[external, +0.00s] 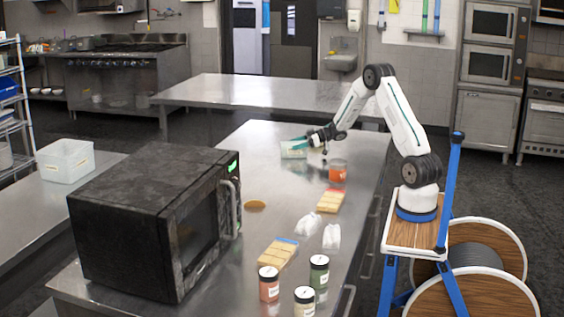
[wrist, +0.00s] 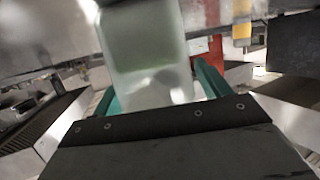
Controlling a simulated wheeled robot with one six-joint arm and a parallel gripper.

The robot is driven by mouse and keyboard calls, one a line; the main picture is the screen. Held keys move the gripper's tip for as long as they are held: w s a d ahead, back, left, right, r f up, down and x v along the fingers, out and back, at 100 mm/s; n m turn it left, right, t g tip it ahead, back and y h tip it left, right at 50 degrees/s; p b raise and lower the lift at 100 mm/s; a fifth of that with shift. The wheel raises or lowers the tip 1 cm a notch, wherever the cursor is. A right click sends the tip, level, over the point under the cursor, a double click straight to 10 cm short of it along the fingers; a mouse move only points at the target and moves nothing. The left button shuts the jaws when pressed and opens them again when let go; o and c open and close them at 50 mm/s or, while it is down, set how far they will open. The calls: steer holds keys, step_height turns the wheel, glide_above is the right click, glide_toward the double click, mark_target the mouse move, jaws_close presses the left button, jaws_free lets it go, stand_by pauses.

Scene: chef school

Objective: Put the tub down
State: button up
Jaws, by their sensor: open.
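The tub (external: 293,150) is a small translucent box at the far part of the steel table. It also shows in the wrist view (wrist: 150,60), pale and frosted, between the teal fingers. My gripper (external: 302,142) is at the tub, with its fingers open on either side of it. In the wrist view my gripper (wrist: 160,85) has a finger near each side of the tub. Whether the tub's base rests flat on the table is hard to tell.
An orange-red jar (external: 337,171) stands close to the right of the tub. A wooden block (external: 331,201), white shakers (external: 306,226), several jars (external: 269,284) and a black microwave (external: 155,220) are nearer the front. The table left of the tub (external: 245,160) is clear.

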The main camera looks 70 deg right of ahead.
steer(key=v, duration=1.1)
steer(key=w+a+r+m+g+h, duration=0.1)
steer(key=a+r+m+h, duration=0.1)
steer(key=a+r+h, duration=0.45)
steer(key=a+r+m+g+h, duration=0.1)
steer(key=a+r+m+h, duration=0.2)
steer(key=r, duration=0.6)
steer(key=s+a+f+g+y, duration=0.1)
steer(key=s+a+g, duration=0.4)
steer(key=s+a, duration=0.8)
steer(key=s+a+f+g+y, duration=0.2)
steer(key=s+a+g, duration=0.3)
steer(key=s+a, duration=0.9)
steer(key=s+y, duration=0.1)
steer(key=s, duration=0.4)
steer(key=shift+s+a+f+n, duration=0.2)
steer(key=shift+s+f+n, duration=0.1)
steer(key=shift+s, duration=0.1)
